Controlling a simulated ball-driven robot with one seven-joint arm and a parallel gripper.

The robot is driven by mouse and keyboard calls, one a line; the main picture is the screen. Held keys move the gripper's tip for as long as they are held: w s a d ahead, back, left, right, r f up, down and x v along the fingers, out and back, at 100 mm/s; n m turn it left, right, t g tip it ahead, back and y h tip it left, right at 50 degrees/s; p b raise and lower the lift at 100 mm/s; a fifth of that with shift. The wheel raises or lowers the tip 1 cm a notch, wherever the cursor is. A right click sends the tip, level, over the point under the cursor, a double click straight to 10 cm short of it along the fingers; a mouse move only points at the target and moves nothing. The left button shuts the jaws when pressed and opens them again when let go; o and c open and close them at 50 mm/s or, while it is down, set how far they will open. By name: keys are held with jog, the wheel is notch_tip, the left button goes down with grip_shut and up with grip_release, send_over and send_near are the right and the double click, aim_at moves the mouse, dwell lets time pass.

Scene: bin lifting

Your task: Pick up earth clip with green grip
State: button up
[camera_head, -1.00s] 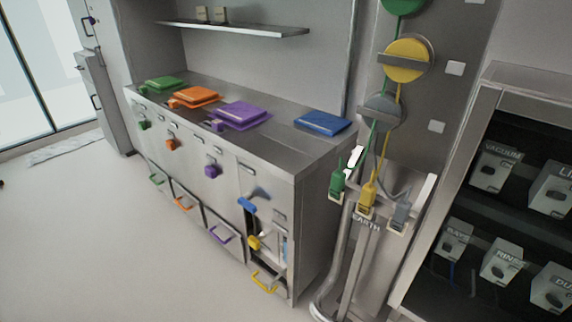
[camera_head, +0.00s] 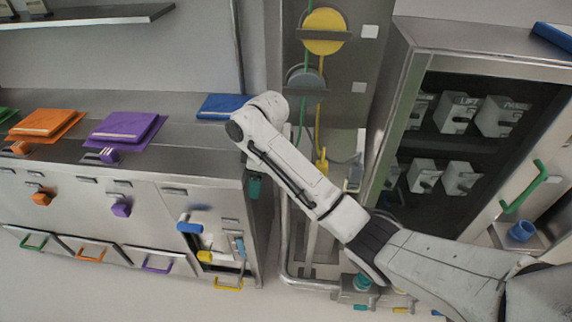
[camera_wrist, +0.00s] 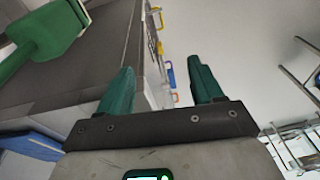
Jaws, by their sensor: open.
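In the wrist view, a large green shape (camera_wrist: 45,38), which looks like the green grip of the earth clip, is close at the upper left. My gripper (camera_wrist: 160,66) is open and empty, with its dark green fingers apart; the green shape is outside them, to their left. In the head view, my gripper (camera_head: 254,187) points down beside the counter's right end, partly hidden by my arm. The green clip is hidden there behind my arm. A green cable (camera_head: 303,95) runs down the wall panel. A yellow clip (camera_head: 322,162) hangs right of my arm.
The counter (camera_head: 222,160) with drawers stands left of my gripper, with a blue pad (camera_head: 222,105) near its end. A glass-fronted cabinet (camera_head: 400,85) stands at right. A metal pipe frame (camera_head: 284,240) stands below my arm. The floor at left is clear.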

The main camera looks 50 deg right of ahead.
jog(key=shift+g+h, duration=0.4)
jog(key=shift+h, duration=0.2)
jog(key=d+r, duration=0.2)
jog(key=d, duration=0.1)
jog(key=d+r, duration=0.2)
jog(key=d, duration=0.2)
jog(key=w+d+r+p, duration=0.1)
jog(key=d+r, duration=0.2)
jog(key=d, duration=0.1)
jog(key=shift+r, duration=0.1)
jog(key=shift+d, duration=0.3)
notch_tip(320, 180, down, 5)
jog(key=shift+s+d+p, duration=0.1)
jog(key=shift+p, duration=0.25)
jog(key=shift+s+a+f+p, duration=0.2)
jog(key=shift+f+p, duration=0.1)
jog(key=shift+f, duration=1.05)
jog(key=shift+s+a+f+p, duration=0.15)
jog(key=shift+f+p, duration=0.15)
jog(key=shift+f, duration=1.05)
jog(key=shift+w, duration=0.1)
grip_shut()
